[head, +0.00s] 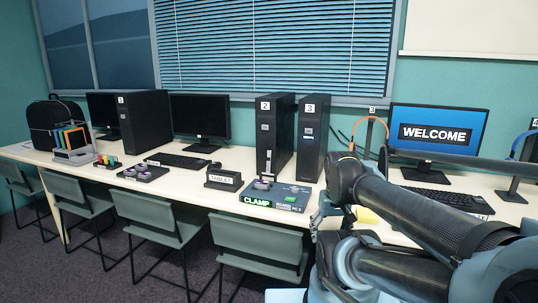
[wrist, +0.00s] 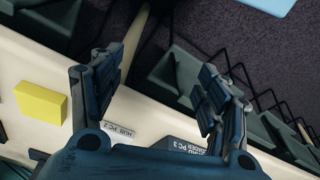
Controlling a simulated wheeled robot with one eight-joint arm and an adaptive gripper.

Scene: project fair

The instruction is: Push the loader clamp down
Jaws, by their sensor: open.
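The loader (head: 291,197) is a flat dark blue box near the front edge of the table, left of my arm in the head view. Its front shows a green lit CLAMP sign (head: 257,201), and a small purple part (head: 262,184) sits on its top left. I cannot tell the clamp's position clearly. My gripper (wrist: 157,78) is open and empty in the wrist view, with its fingers wide apart over the table edge. A label reading PC 3 (wrist: 196,147) shows low in that view, partly hidden by my gripper. In the head view my gripper is mostly hidden behind my arm, right of the loader.
A yellow block (wrist: 40,104) lies on the table. A TABLE sign (head: 224,180) and two black towers, 2 (head: 273,140) and 3 (head: 311,140), stand near the loader. A WELCOME monitor (head: 437,133) is at the right. Green chairs (head: 258,246) line the table front.

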